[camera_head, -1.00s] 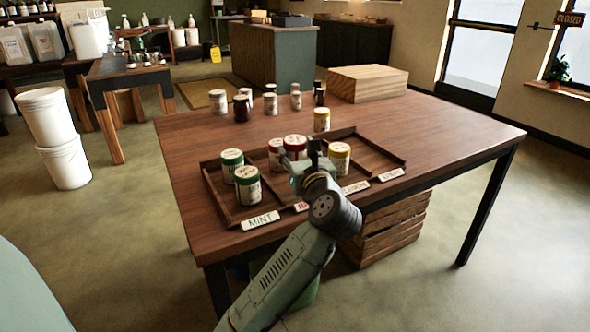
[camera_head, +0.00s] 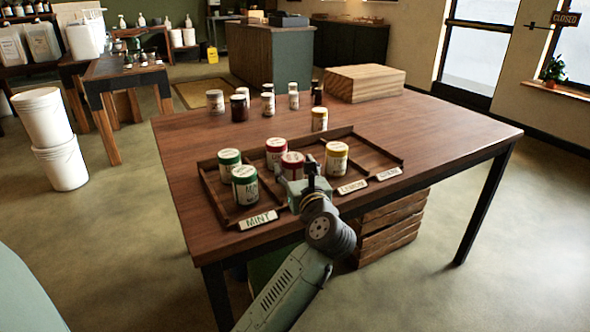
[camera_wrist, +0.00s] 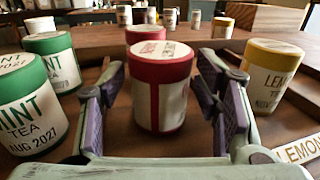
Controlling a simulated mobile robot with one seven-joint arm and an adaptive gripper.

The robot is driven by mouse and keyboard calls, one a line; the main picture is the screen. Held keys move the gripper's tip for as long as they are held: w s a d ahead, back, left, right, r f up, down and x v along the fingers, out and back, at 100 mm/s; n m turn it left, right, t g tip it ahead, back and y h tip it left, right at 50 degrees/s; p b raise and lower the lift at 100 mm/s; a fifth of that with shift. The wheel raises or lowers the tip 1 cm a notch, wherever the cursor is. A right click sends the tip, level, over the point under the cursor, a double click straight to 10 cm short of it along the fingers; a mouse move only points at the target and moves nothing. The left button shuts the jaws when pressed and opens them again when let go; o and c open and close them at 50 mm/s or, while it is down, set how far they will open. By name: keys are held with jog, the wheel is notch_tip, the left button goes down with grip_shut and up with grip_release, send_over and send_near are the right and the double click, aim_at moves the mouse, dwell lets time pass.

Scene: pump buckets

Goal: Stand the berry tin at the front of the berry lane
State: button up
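The berry tin, a white tin with a red lid (camera_head: 291,167), stands upright in the lane between the mint and lemon tins, near the tray's front. It also shows in the wrist view (camera_wrist: 159,95), with a red stripe down its side. My gripper (camera_wrist: 165,103) is open, one finger on each side of this tin with a visible gap on both sides. In the head view my gripper (camera_head: 304,183) is at the tray's front edge and partly hides the tin. Another red-lidded tin (camera_head: 276,151) stands directly behind it. The tray (camera_head: 375,152) has wooden dividers.
Two green-lidded mint tins (camera_head: 245,187) stand in the left lane. A yellow-lidded lemon tin (camera_head: 336,160) stands close on the right. The rightmost lane is empty. Several jars (camera_head: 240,108) and a wooden block (camera_head: 365,84) stand farther back. My gripper hides the berry label.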

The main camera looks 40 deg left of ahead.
jog(key=shift+o, duration=0.7)
jog(key=shift+r, duration=0.1)
